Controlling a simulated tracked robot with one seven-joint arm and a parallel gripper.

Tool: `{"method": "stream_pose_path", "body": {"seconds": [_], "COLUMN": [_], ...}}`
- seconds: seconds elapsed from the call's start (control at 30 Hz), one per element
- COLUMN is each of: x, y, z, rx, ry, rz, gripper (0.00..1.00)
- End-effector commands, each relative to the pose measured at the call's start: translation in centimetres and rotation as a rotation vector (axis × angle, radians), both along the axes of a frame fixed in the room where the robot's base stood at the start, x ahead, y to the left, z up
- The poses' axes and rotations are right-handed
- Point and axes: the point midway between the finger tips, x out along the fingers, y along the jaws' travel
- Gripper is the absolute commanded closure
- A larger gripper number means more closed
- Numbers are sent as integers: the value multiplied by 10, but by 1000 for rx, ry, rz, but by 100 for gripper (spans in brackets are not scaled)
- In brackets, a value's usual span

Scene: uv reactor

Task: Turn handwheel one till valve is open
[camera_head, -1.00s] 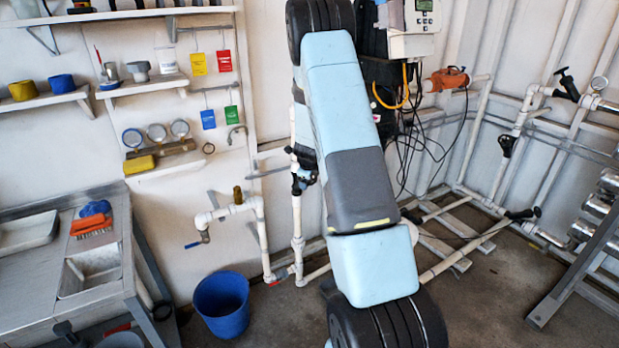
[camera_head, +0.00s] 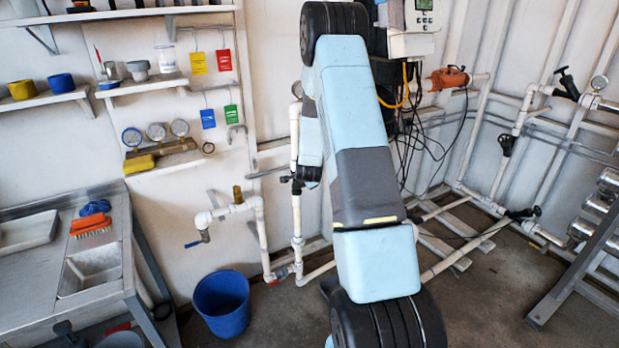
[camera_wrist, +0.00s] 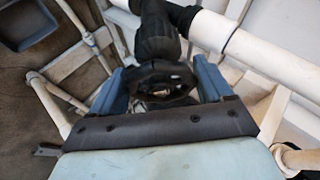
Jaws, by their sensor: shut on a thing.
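A black handwheel (camera_wrist: 160,84) sits in the middle of the wrist view, on a black valve body (camera_wrist: 157,35) joined to white pipework. My gripper (camera_wrist: 163,80) has one blue finger on each side of the wheel and is shut on it. The frames do not clearly show whether the valve is open.
White pipes (camera_head: 295,145) with a black valve (camera_head: 297,186) stand left of my arm. A blue bucket (camera_head: 221,305) is on the floor, beside a metal sink bench (camera_head: 110,262). Loose black cables and an orange actuator (camera_head: 448,78) are on the right. Floor right of my arm is partly clear.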

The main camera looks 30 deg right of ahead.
Motion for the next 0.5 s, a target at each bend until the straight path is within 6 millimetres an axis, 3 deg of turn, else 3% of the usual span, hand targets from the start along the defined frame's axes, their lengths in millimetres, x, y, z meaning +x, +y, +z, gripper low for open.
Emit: {"method": "stream_pose_path", "body": {"seconds": [0.5], "x": [-4], "y": [-1], "z": [-4], "rx": [-344], "ry": [-6], "rz": [347], "gripper": [51]}}
